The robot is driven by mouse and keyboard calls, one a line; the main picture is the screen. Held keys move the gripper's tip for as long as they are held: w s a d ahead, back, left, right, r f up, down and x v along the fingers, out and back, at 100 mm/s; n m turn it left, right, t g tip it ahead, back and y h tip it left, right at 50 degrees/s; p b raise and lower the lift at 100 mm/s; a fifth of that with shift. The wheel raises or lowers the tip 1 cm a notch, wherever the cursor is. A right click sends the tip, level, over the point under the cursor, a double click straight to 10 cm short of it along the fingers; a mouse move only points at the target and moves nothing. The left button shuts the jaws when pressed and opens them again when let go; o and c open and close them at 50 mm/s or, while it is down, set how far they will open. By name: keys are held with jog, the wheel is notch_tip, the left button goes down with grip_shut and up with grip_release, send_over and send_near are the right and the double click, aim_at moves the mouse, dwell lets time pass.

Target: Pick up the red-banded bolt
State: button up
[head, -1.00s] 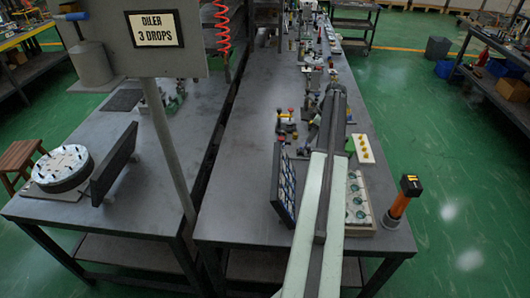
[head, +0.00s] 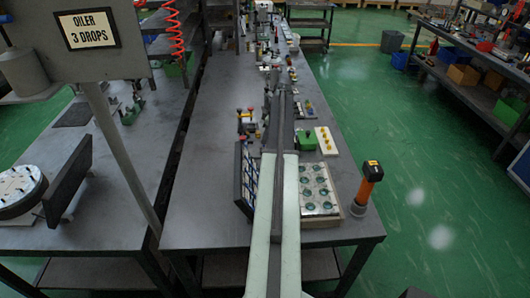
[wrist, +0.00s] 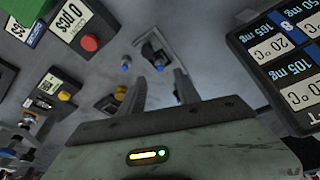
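I cannot make out a red-banded bolt in either view. My gripper (wrist: 160,74) is open in the wrist view, with its two fingers apart and nothing seen between them. Beyond the fingertips are small blue-tipped pieces (wrist: 126,67) on the grey bench, one by a dark bracket (wrist: 153,46). In the head view my arm reaches forward over the bench, and its far end is too small and dark to read.
The wrist view shows a red button (wrist: 89,42), yellow knobs (wrist: 64,96) and a dark label board (wrist: 285,60). On the bench (head: 205,200) stand a tray with round wells (head: 318,190), a yellow-dotted white plate (head: 326,140) and an orange-handled tool (head: 367,185). A sign (head: 88,30) stands left.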

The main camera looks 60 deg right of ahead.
aim_at(264, 146)
jog(key=b+x, duration=0.5)
jog(key=shift+s+f, duration=0.2)
jog(key=shift+f, duration=0.05)
jog(key=shift+r, duration=0.2)
grip_shut()
